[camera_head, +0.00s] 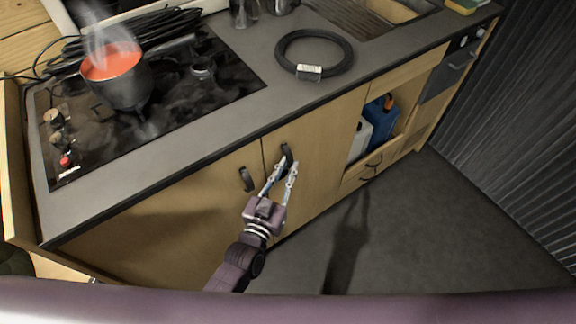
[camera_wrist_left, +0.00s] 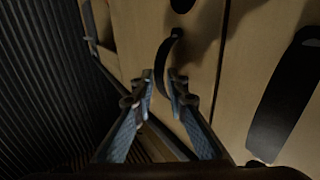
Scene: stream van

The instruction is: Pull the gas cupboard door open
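Two pale wooden cupboard doors stand side by side under the counter, a left door (camera_head: 170,235) and a right door (camera_head: 318,150), both closed. I cannot tell from any label which is the gas cupboard. The left door has a black handle (camera_head: 247,179); the right door's black curved handle (camera_head: 287,156) also shows in the left wrist view (camera_wrist_left: 166,58). My left gripper (camera_head: 284,170) is open at the right door's handle. In the left wrist view its fingertips (camera_wrist_left: 160,77) are apart, with the handle's lower part between them in the picture; I see no clear contact. My right gripper is out of view.
A steaming pot of orange soup (camera_head: 115,75) stands on the dark hob (camera_head: 190,100). A black cable ring (camera_head: 316,50) lies on the counter. An open shelf with a blue container (camera_head: 380,125) is right of the doors. The grey floor (camera_head: 440,235) is clear.

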